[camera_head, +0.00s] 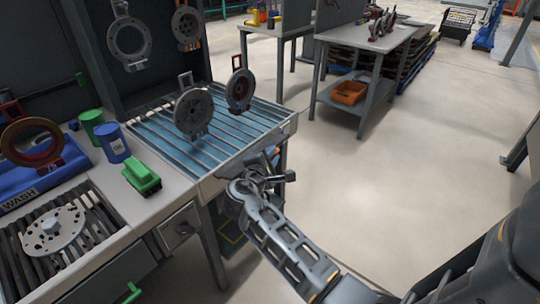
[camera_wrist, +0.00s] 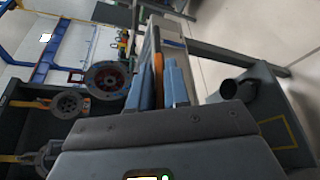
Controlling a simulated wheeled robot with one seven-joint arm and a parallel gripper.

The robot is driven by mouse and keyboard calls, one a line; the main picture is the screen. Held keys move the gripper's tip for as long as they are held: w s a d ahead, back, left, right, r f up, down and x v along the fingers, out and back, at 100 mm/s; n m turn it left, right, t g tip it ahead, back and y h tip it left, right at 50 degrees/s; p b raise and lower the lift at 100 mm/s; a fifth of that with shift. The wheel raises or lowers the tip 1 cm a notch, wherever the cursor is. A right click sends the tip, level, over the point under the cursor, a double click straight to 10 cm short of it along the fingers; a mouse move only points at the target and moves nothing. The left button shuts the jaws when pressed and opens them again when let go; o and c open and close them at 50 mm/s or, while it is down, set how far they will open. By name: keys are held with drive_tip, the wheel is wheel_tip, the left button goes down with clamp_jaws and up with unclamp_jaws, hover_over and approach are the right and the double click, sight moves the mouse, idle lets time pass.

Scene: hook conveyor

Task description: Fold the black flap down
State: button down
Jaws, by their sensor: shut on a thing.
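My gripper (camera_head: 268,160) is at the front right side of the slatted bench (camera_head: 170,150), just below its top edge. In the wrist view its two grey-blue fingers (camera_wrist: 160,78) are close together, with a narrow strip and some orange between them. The fingers are shut on what appears to be the black flap, at the bench side. The flap is mostly hidden by my gripper and wrist, so its angle cannot be told.
Hanging discs (camera_head: 194,112) are above the slats. A dark cylinder (camera_wrist: 236,88) is right of my fingers. The floor (camera_head: 370,195) to the right is clear.

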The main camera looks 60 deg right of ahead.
drive_tip(key=shift+f, duration=0.25)
drive_tip(key=c, duration=1.2)
unclamp_jaws()
drive_tip(key=shift+r, duration=0.1)
drive_tip(key=v, duration=0.7)
drive_tip(key=shift+a, duration=0.4)
drive_tip(key=shift+c, duration=0.2)
